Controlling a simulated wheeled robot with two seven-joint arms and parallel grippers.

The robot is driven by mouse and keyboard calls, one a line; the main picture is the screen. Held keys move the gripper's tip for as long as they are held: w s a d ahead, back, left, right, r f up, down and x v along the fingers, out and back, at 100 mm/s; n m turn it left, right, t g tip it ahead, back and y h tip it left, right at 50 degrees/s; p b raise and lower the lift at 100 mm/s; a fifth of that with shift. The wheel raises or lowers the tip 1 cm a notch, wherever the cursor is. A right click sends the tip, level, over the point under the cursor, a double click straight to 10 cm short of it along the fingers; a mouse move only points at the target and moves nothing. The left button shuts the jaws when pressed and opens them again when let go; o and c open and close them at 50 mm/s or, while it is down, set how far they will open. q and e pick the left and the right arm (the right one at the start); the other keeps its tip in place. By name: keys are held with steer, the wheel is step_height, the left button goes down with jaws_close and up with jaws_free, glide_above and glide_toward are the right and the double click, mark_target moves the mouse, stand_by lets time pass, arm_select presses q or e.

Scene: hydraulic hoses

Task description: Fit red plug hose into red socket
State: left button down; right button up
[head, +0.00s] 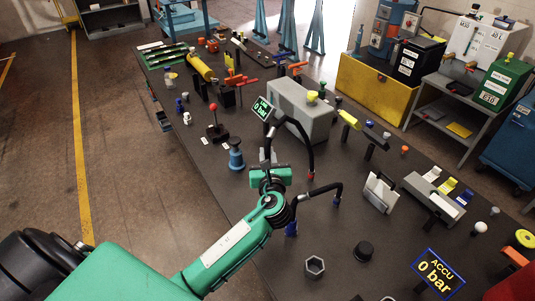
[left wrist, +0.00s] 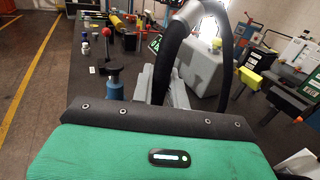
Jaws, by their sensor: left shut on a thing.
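A black hose (head: 308,140) arches from my left gripper (head: 268,156) over to the right and comes down to a small red end (head: 311,177) at the table surface. My left gripper is shut on the near end of this hose, in front of the grey block. In the left wrist view the hose (left wrist: 228,60) rises as a loop beyond the gripper's green body; the held plug is mostly hidden there. A second black hose (head: 318,189) with a blue end (head: 337,201) lies to the right of my arm. I cannot clearly make out the red socket. My right gripper is out of view.
A grey block (head: 312,118) stands behind the gripper, beside a small "0 bar" display (head: 262,108). A red-knobbed lever (head: 214,118) is farther back. A hex nut (head: 315,267) and a black knob (head: 363,251) are at the front.

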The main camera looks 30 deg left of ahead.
arm_select(q)
steer(key=shift+f+b, duration=0.4)
steer(key=shift+f, duration=0.2)
steer(key=shift+f+b, duration=1.3)
steer(key=shift+f, duration=1)
steer(key=shift+p, duration=0.4)
steer(key=shift+p, duration=0.3)
steer(key=shift+p, duration=0.35)
steer(key=shift+f+b, duration=0.75)
steer(key=shift+f, duration=0.4)
